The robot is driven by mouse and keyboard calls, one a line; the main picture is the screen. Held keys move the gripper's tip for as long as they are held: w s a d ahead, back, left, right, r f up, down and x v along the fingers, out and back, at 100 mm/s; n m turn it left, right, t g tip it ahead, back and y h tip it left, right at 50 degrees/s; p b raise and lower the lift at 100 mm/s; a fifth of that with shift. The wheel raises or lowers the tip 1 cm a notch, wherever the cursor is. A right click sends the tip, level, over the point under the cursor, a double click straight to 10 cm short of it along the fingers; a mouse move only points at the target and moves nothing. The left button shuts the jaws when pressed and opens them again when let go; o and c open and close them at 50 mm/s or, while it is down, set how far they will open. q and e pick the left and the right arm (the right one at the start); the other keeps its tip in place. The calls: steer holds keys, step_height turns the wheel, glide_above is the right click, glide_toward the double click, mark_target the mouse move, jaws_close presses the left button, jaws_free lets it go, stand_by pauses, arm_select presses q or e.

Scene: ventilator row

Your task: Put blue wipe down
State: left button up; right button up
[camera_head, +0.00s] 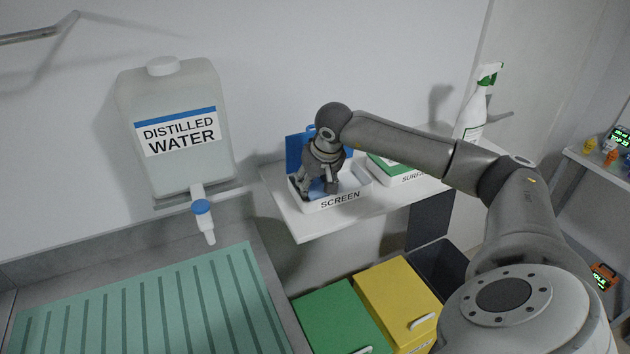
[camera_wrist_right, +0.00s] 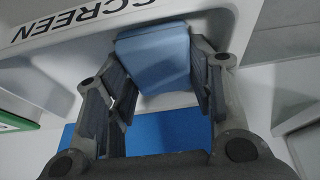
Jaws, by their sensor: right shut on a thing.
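The blue wipe (camera_wrist_right: 155,57) is a folded light-blue pad between the fingers of my right gripper (camera_wrist_right: 158,90) in the right wrist view. My right gripper (camera_head: 323,186) is shut on it, inside or just above the white tray labelled SCREEN (camera_head: 340,201). In the head view the gripper hides most of the wipe, and only a bit of light blue shows. I cannot tell whether the wipe touches the tray floor. The tray's white wall (camera_wrist_right: 75,35) also shows in the wrist view. My left gripper is not in view.
The SCREEN tray stands on a white shelf (camera_head: 306,226), with a blue panel (camera_head: 294,150) behind it. A second tray labelled SURFACE (camera_head: 408,178) and a spray bottle (camera_head: 472,116) stand to the right. Green (camera_head: 335,318) and yellow (camera_head: 395,292) bins are below. A distilled water tank (camera_head: 175,100) hangs left.

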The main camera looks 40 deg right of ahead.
mark_target(315, 186)
steer(key=shift+f, duration=0.1)
steer(key=o, duration=0.9)
steer(key=shift+s+r+b, duration=0.1)
steer(key=shift+r+b, duration=0.2)
steer(key=shift+b, duration=0.05)
steer(key=b+v, duration=0.2)
steer(key=v, duration=0.2)
steer(key=shift+s+b, duration=0.1)
steer(key=shift+b, duration=0.25)
steer(key=v, duration=0.6)
